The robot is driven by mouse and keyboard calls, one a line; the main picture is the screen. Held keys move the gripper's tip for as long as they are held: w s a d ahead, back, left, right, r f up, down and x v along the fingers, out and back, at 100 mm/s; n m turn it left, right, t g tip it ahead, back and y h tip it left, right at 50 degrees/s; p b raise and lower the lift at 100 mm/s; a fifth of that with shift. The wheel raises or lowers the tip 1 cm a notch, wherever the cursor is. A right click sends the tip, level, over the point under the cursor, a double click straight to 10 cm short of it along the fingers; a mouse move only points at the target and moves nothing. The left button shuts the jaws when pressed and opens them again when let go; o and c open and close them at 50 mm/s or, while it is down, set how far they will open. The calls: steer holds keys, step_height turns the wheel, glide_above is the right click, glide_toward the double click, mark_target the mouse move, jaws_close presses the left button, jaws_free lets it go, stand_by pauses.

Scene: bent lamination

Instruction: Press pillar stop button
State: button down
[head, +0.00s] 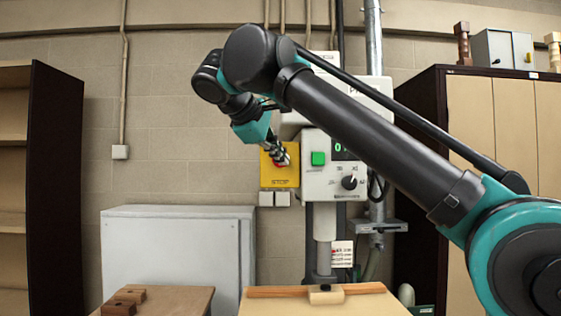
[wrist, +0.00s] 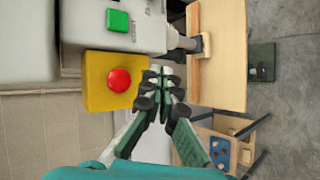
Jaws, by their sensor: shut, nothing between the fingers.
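The red stop button sits on a yellow plate (head: 267,177) marked STOP, on the left side of the pillar's control box. In the wrist view the red button (wrist: 119,80) is fully visible on its yellow plate (wrist: 95,98). My gripper (head: 284,160) is shut and empty; in the head view it overlaps the plate and hides most of the button. In the wrist view my gripper (wrist: 160,75) lies to the right of the button, with its fingertips beside the plate. I cannot tell whether the fingers touch anything.
The grey control box (head: 322,183) has a green button (head: 318,158) and a black knob (head: 349,182) close to the gripper. A wooden board (head: 320,303) lies below. A white cabinet (head: 180,262) stands at left, and a dark shelf (head: 55,180) at far left.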

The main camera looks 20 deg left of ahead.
steer(key=w+a, duration=0.2)
steer(key=w, duration=0.6)
steer(key=shift+w+a, duration=0.2)
steer(key=shift+a, duration=0.15)
steer(key=shift+w, duration=0.1)
stand_by(1.2)
steer(key=shift+w+a, duration=0.15)
steer(key=shift+w, duration=0.15)
steer(key=shift+w+a, duration=0.15)
steer(key=shift+w, duration=0.35)
stand_by(0.9)
stand_by(0.3)
steer(key=shift+s+d, duration=0.3)
steer(key=shift+s, duration=0.6)
